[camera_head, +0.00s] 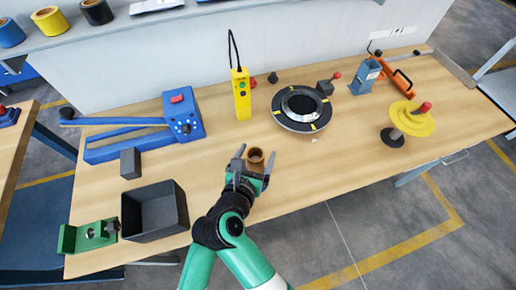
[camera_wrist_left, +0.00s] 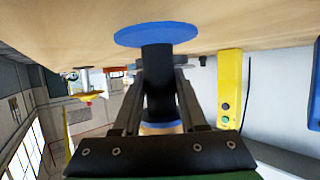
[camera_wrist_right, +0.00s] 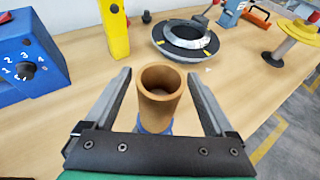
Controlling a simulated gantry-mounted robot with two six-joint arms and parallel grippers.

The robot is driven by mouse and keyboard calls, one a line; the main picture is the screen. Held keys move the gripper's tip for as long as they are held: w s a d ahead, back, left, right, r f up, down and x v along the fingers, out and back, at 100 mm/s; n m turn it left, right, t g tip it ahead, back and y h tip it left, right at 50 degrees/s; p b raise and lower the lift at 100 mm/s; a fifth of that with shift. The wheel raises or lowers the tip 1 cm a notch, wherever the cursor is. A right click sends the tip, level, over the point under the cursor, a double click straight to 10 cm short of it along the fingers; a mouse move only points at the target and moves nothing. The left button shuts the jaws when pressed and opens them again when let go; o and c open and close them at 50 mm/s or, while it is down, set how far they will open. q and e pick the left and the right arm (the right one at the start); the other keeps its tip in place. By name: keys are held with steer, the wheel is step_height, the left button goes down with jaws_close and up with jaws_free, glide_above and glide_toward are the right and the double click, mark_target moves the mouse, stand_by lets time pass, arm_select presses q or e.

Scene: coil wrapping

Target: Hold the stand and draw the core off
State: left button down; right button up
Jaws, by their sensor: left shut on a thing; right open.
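The core, a brown open-topped tube (camera_wrist_right: 160,88), stands upright between the fingers of my right gripper (camera_wrist_right: 160,76), with a gap on each side. The right gripper is open. In the head view the core (camera_head: 256,155) shows between the right gripper's tips (camera_head: 254,156). Part of the blue stand (camera_wrist_right: 155,124) shows below the core in the right wrist view. In the left wrist view my left gripper (camera_wrist_left: 161,72) is shut on the stand's dark post, beside its round blue base (camera_wrist_left: 156,35) on the table. I cannot pick out the left gripper in the head view.
A yellow control box (camera_head: 241,95) and a dark ring with a silver inner part (camera_head: 282,117) stand behind the core. A blue machine (camera_head: 183,116) and black bin (camera_head: 140,226) are at left. A yellow-disc spool (camera_head: 408,122) is at right. The table right of the gripper is clear.

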steer(key=shift+x, duration=1.3)
steer(key=shift+c, duration=0.3)
jaws_close()
